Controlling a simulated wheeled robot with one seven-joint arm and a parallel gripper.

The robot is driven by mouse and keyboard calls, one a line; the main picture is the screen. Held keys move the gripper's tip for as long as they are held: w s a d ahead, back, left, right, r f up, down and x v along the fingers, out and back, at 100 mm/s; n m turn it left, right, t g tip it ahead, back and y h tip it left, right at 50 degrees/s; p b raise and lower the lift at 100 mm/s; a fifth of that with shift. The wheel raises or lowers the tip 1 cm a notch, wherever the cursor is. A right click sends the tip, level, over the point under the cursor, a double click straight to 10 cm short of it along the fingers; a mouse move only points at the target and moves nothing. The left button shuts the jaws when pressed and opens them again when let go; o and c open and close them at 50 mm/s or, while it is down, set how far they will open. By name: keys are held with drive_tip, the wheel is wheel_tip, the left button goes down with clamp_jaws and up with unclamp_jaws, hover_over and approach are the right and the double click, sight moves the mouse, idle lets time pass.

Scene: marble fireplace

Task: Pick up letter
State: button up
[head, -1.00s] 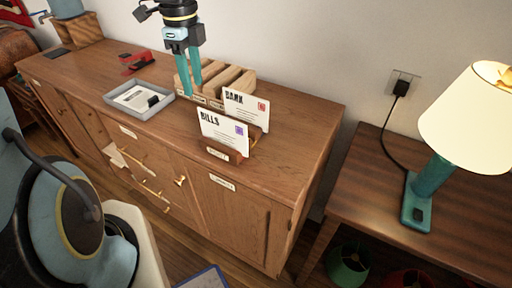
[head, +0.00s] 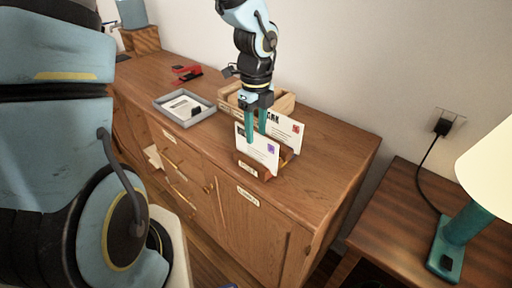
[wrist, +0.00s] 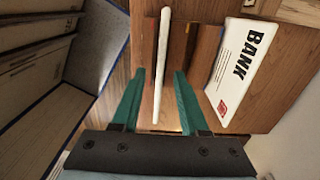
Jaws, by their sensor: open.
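The white front letter (head: 258,152), with a purple stamp, stands upright in a wooden letter holder (head: 252,174) on the sideboard. A second white letter marked BANK (head: 291,131), with a red stamp, stands behind it. My gripper (head: 257,128) is open, pointing down at the front letter's top edge. One finger covers part of that letter's face. In the wrist view, the front letter (wrist: 162,50) shows edge-on as a thin white strip between my open fingers (wrist: 160,85), with gaps on both sides. The BANK letter (wrist: 240,68) lies to the right, outside the fingers.
On the sideboard (head: 325,158), a grey tray (head: 184,106) with papers and a red stapler-like object (head: 186,72) sit to the left. A wooden organizer (head: 284,101) stands behind my gripper. A lamp (head: 453,235) stands on the right table. The sideboard's right end is clear.

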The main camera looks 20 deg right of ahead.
drive_tip(key=shift+f, duration=0.85)
clamp_jaws()
